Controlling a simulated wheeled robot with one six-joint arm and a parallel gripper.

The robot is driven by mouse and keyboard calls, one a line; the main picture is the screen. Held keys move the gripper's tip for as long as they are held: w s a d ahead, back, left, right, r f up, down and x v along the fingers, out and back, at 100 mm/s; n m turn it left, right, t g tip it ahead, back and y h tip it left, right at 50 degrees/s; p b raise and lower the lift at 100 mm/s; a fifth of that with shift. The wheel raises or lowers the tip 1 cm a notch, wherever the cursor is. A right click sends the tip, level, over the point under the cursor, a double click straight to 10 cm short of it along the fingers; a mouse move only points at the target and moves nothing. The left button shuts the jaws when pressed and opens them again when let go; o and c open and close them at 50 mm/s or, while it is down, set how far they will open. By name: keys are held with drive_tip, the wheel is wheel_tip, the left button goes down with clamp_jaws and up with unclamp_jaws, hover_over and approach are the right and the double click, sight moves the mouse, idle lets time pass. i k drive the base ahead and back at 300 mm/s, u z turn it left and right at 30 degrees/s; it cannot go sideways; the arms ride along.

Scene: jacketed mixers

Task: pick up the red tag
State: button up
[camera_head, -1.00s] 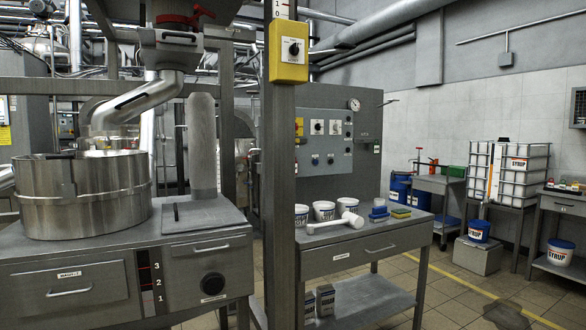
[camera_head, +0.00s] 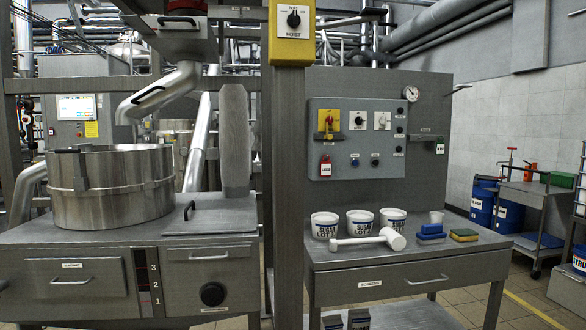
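A small red tag (camera_head: 326,166) hangs on the grey control panel (camera_head: 349,140), just below a yellow switch plate with a red handle (camera_head: 326,123). It has a dark top and a pale label on its lower part. Its shape suggests a padlock or lockout tag, but it is too small to tell. My gripper is not in this view, and nothing is seen touching the tag.
A workbench (camera_head: 420,268) below the panel holds white tubs (camera_head: 324,226), a white mallet (camera_head: 370,240), a blue block (camera_head: 431,231) and a sponge (camera_head: 464,235). A steel post (camera_head: 288,190) stands left of the panel. A steel vessel (camera_head: 110,190) is farther left.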

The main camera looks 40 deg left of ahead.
sight(325, 166)
drive_tip(key=u, duration=0.75)
drive_tip(key=i, duration=0.8)
drive_tip(key=u, duration=0.95)
